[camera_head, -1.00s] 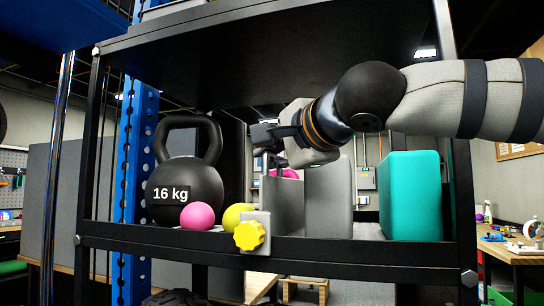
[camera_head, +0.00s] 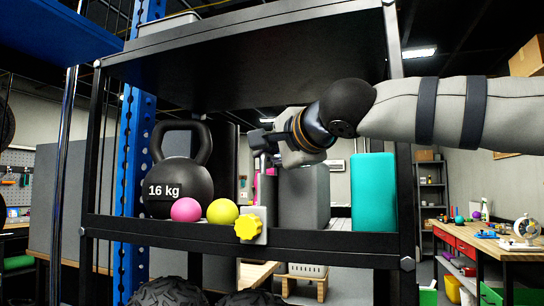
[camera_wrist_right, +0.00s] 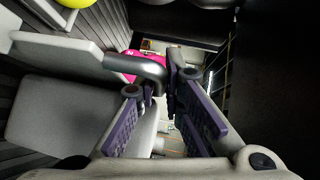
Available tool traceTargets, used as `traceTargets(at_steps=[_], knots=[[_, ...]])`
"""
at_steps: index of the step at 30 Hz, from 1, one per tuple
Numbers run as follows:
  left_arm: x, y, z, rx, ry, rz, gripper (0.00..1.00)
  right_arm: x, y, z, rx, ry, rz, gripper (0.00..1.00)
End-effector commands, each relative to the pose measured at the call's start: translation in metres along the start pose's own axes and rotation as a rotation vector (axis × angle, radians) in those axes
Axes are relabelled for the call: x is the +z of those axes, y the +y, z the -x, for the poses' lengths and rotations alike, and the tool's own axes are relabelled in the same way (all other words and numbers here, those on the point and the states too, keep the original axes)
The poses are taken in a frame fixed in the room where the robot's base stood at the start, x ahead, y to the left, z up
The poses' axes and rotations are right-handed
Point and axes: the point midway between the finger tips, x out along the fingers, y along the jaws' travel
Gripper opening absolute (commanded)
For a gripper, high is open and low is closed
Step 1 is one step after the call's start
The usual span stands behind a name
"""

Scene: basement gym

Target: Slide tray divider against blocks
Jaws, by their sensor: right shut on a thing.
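In the head view, the divider (camera_head: 268,203) is an upright grey plate on the shelf, with a yellow knob (camera_head: 249,227) at its front. A tall grey block (camera_head: 308,198) stands to its right and a teal block (camera_head: 374,193) further right. My right gripper (camera_head: 262,147) is at the divider's upper end. In the right wrist view my right gripper (camera_wrist_right: 168,95) is shut on the divider's curved metal handle (camera_wrist_right: 142,66); the pale divider plate (camera_wrist_right: 60,52) runs left from it. The grey block (camera_wrist_right: 70,120) lies beside it; I cannot tell if they touch. My left gripper is not in view.
Left of the divider are a 16 kg kettlebell (camera_head: 178,180), a pink ball (camera_head: 187,210) and a yellow ball (camera_head: 222,212). A pink object (camera_wrist_right: 122,63) is behind the handle. A shelf board (camera_head: 250,55) hangs overhead; black posts (camera_head: 408,150) bound the sides.

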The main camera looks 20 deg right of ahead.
Motion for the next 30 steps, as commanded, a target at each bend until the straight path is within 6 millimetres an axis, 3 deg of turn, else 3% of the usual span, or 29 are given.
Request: traceTargets(at_steps=[5, 6, 17, 30], knots=[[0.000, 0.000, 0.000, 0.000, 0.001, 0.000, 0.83, 0.001, 0.000, 0.001, -0.001, -0.004, -0.002, 0.00], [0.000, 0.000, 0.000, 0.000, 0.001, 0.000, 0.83, 0.002, 0.000, 0.001, -0.001, -0.004, -0.002, 0.18], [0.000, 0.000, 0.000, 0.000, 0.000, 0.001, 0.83, 0.001, -0.001, 0.006, -0.002, -0.003, -0.001, 0.18], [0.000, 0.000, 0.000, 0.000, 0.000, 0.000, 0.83, 0.001, 0.000, 0.107, -0.001, -0.005, -0.003, 0.18]])
